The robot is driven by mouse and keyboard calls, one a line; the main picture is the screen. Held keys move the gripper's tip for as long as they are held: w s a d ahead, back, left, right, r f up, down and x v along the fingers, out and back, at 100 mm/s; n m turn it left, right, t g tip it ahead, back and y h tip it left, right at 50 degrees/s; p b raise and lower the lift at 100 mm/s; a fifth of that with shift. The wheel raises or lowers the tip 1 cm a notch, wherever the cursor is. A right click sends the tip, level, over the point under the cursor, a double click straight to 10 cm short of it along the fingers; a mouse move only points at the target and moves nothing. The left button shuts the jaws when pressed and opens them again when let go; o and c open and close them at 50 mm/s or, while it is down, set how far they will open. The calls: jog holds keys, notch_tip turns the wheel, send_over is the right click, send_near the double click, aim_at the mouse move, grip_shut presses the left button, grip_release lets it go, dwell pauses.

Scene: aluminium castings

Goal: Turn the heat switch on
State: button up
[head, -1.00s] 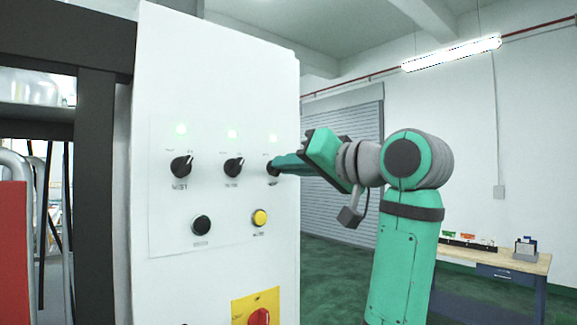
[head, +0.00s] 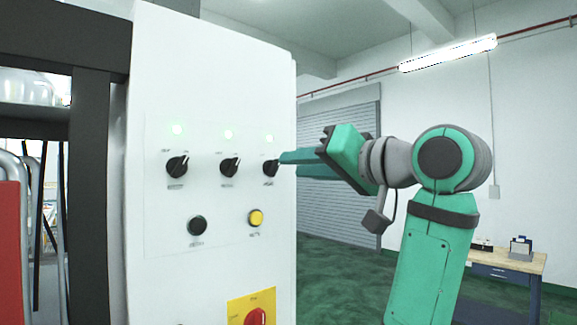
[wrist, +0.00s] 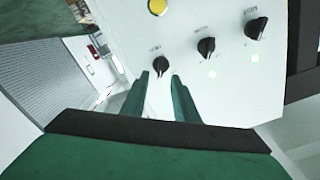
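The white control panel (head: 210,270) carries a row of three black rotary switches: left (head: 177,167), middle (head: 229,167) and right (head: 271,168). Their pointers tilt up and to the right, and a green lamp glows above each. The labels are too blurred to read for certain, so I cannot confirm which one is heat. My gripper (head: 281,158) is at the right switch, its fingertips just to the right of it. In the wrist view, my gripper (wrist: 160,80) is open and empty, with the right switch (wrist: 158,62) just beyond the gap between the fingertips.
A black button (head: 197,225) and a yellow button (head: 255,217) sit below the switches. A red rotary handle on a yellow plate (head: 237,309) is lower down. A dark frame (head: 92,200) stands left of the panel. A workbench (head: 505,262) is at the far right, with open floor between.

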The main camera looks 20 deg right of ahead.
jog(key=v, duration=0.6)
jog(key=shift+s, duration=0.1)
dwell(0.3)
